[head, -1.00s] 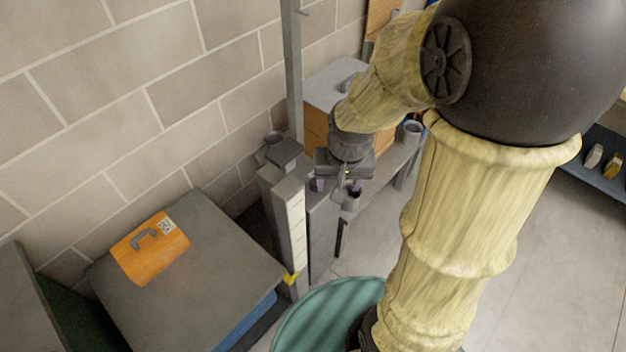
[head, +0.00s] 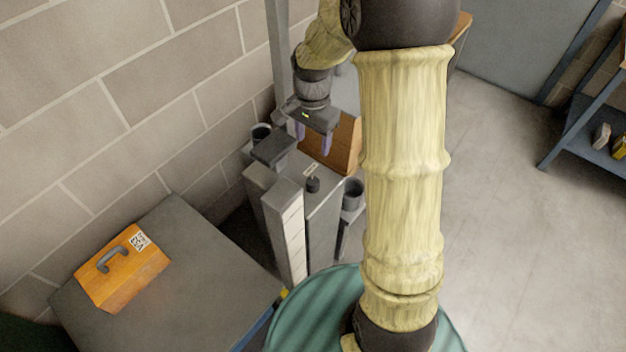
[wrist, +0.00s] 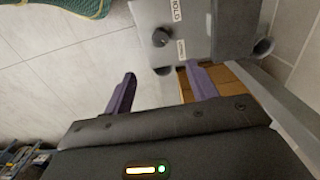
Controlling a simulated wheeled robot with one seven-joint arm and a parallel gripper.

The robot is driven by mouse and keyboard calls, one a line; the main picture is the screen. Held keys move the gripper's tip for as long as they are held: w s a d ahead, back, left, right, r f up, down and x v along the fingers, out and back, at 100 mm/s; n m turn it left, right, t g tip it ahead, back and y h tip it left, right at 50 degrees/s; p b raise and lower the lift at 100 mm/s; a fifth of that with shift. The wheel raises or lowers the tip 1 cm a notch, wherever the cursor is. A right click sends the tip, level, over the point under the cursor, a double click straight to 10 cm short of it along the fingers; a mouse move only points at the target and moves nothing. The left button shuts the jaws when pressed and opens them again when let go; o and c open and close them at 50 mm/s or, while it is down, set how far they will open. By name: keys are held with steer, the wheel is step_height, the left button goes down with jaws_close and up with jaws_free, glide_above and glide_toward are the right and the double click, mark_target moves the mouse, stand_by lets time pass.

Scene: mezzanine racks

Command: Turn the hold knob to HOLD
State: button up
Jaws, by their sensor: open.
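The hold knob (head: 313,184) is a small dark knob on top of a grey box (head: 328,196). In the wrist view the knob (wrist: 161,38) sits on the grey panel (wrist: 212,30) beside a white label reading HOLD (wrist: 177,10). A second small label (wrist: 181,48) is too small to read. I cannot tell which way the knob points. My gripper (head: 312,138) is open and empty, with purple fingers, above and beyond the knob in the head view. In the wrist view my gripper (wrist: 160,72) has its fingertips apart and clear of the knob.
A grey post with a pale scale (head: 292,240) stands left of the box. A dark cup (head: 352,194) is at its right, and an orange-brown case (head: 340,145) is behind. An orange toolbox (head: 125,268) lies on a grey table (head: 190,235). Open floor is at right.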

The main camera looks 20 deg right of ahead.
mark_target(313, 181)
step_height(313, 181, down, 18)
steer(key=shift+r+b, duration=0.25)
steer(key=shift+b, duration=0.55)
steer(key=c, duration=1)
